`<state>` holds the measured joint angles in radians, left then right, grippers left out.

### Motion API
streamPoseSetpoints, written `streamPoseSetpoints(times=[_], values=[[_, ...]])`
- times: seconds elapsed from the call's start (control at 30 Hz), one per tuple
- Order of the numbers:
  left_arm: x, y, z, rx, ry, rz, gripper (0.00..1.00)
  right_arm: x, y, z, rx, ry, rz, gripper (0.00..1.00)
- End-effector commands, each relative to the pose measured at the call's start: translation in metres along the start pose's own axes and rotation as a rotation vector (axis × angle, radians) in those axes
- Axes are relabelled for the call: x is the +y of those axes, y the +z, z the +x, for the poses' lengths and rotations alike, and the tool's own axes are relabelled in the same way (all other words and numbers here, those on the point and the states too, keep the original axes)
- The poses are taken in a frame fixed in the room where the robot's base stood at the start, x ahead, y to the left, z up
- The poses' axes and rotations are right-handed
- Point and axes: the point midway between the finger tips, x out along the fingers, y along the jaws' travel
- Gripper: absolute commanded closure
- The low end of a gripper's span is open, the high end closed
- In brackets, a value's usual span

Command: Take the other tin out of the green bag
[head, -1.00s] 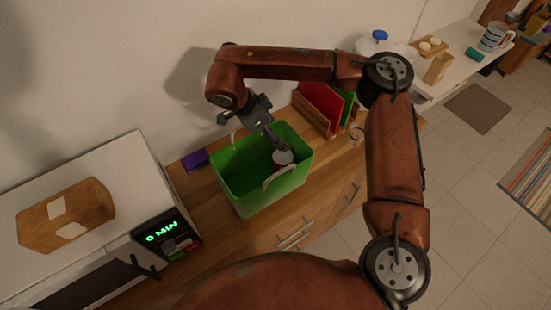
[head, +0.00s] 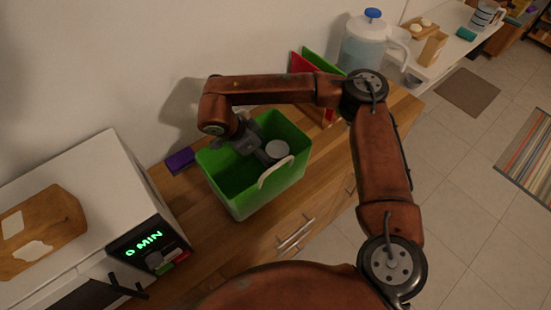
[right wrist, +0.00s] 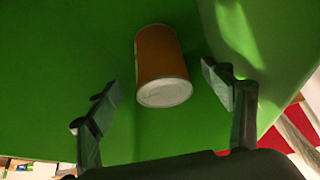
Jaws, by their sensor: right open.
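The green bag (head: 232,198) stands open on the wooden counter, with a pale handle (head: 275,172) at its near side. One tin (head: 277,150) shows inside it, with a light round end up in the head view. In the right wrist view the tin (right wrist: 162,62) has an orange-brown side and a pale end, against the green bag wall. My right gripper (head: 268,155) reaches down into the bag beside the tin. Its fingers (right wrist: 162,92) are open on either side of the tin's near end, and the tin is not gripped. My left gripper is not in view.
A microwave (head: 85,215) with a wooden board (head: 40,232) on top stands at left. A purple box (head: 180,160) lies behind the bag. Red and green boards (head: 308,70) and a water jug (head: 370,45) stand at right, near my arm.

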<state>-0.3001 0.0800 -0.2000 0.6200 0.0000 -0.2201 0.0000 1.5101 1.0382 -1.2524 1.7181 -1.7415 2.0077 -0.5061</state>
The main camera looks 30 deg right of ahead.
Motion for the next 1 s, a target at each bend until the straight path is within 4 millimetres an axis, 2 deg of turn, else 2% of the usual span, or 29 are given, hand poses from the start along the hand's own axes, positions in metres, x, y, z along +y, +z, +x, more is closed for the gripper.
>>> streamPoseSetpoints(times=[0.03, 0.1, 0.37, 0.63, 1.0], values=[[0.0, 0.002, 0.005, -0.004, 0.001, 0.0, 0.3, 0.001, 0.007, 0.011, 0.0, 0.004, -0.002, 0.26], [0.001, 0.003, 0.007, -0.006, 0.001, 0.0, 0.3, 0.0, 0.006, 0.021, -0.001, 0.003, 0.001, 0.26], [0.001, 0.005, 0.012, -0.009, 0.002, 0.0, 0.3, 0.0, 0.005, 0.039, -0.001, 0.001, 0.0, 0.26], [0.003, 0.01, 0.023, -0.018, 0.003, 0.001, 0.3, 0.0, 0.005, 0.077, 0.0, 0.003, 0.0, 0.26], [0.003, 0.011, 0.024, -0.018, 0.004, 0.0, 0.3, 0.0, 0.004, 0.082, 0.0, 0.0, 0.001, 0.28]])
